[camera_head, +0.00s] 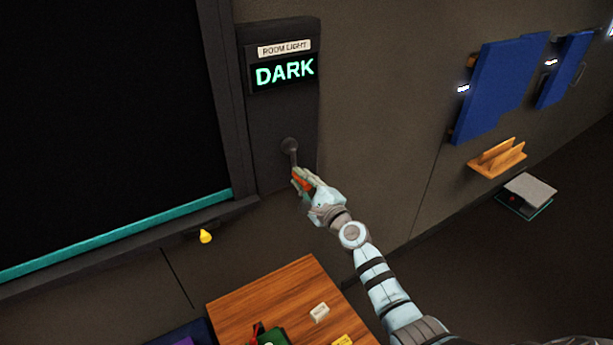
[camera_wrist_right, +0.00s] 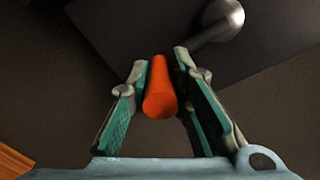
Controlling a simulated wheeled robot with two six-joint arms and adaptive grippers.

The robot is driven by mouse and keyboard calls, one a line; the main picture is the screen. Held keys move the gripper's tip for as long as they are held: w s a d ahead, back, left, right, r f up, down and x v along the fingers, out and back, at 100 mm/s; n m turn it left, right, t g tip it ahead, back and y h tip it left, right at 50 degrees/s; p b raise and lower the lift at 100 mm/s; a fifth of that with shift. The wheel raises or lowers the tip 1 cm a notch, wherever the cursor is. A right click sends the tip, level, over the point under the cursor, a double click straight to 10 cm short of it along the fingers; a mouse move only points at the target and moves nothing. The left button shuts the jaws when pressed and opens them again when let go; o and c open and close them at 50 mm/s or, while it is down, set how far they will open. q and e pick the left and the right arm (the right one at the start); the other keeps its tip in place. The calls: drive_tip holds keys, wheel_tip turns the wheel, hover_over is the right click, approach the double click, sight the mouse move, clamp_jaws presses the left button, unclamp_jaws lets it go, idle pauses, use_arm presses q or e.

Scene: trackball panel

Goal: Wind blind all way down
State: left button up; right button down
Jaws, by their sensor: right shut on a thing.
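The blind (camera_head: 110,120) is a dark sheet that fills its frame at the left, with a teal bar (camera_head: 120,236) along its bottom edge, close to the sill. A dark wall panel (camera_head: 262,130) beside it has a ROOM LIGHT label and a lit display (camera_head: 285,72) reading DARK. A grey crank hub (camera_head: 289,146) sits low on the panel. My right gripper (camera_head: 301,179) is shut on the orange crank knob, just below the hub. In the right wrist view the orange knob (camera_wrist_right: 161,90) lies between the teal-padded fingers. My left gripper is not in view.
A yellow pull (camera_head: 206,236) hangs below the sill. A wooden table (camera_head: 262,293) with small items stands at the bottom. Blue panels (camera_head: 497,85), a wooden holder (camera_head: 497,156) and a grey box (camera_head: 528,190) are at the right.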

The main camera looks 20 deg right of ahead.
drive_tip(key=shift+s+a+f+m, duration=0.1)
drive_tip(key=shift+a+f+m, duration=0.15)
drive_tip(key=shift+m, duration=0.15)
drive_tip(key=c, duration=1.4)
unclamp_jaws()
drive_tip(key=shift+r, duration=0.1)
drive_tip(key=shift+c, duration=0.2)
drive_tip(key=shift+r, duration=0.1)
drive_tip(key=s+d, duration=0.1)
drive_tip(key=s, duration=1.1)
drive_tip(key=shift+d, duration=0.4)
